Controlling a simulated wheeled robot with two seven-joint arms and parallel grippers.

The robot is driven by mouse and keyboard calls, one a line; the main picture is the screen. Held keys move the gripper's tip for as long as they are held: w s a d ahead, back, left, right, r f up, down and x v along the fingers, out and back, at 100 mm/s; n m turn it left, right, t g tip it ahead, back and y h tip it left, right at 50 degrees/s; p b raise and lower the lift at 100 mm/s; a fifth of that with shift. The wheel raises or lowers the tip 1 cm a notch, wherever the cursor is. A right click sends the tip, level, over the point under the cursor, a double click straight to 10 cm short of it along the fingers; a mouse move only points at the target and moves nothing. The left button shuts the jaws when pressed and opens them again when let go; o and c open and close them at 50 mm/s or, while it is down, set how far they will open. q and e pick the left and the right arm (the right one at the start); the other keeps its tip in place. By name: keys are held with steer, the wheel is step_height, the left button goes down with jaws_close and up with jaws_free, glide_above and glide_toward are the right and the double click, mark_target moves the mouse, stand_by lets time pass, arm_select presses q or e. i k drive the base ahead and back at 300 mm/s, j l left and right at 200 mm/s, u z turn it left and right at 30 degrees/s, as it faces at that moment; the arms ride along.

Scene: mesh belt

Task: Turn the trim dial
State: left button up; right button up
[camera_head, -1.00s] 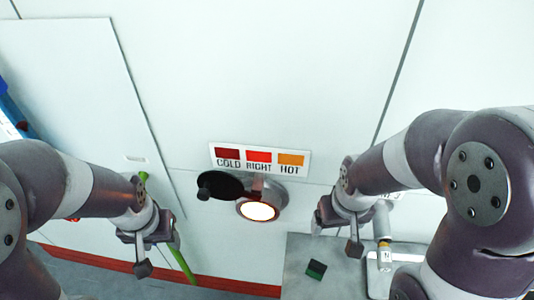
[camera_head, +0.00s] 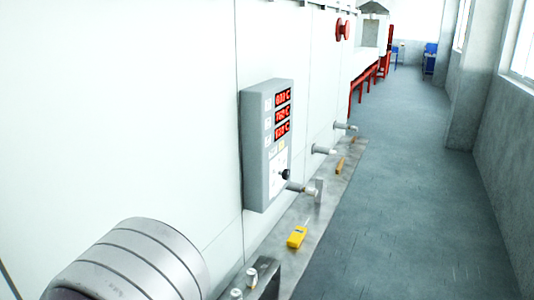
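A grey control box (camera_head: 266,145) is fixed to the white wall, right of the picture's middle. It has several red lit displays (camera_head: 283,114) stacked on its face, with digits too small to read surely. Below them is a pale plate with a small black knob (camera_head: 285,174), which looks like the dial; its setting cannot be made out. Neither gripper is in view. A rounded link of one of my arms shows at the lower left, well apart from the box.
Pipe stubs (camera_head: 322,150) stick out of the wall beyond the box. Red wheels (camera_head: 342,29) are higher up. The grey floor (camera_head: 410,210) to the right is clear.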

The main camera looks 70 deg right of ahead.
mark_target(285, 175)
steer(key=z, duration=2.5)
steer(key=i+l, duration=1.7)
steer(key=l, duration=0.15)
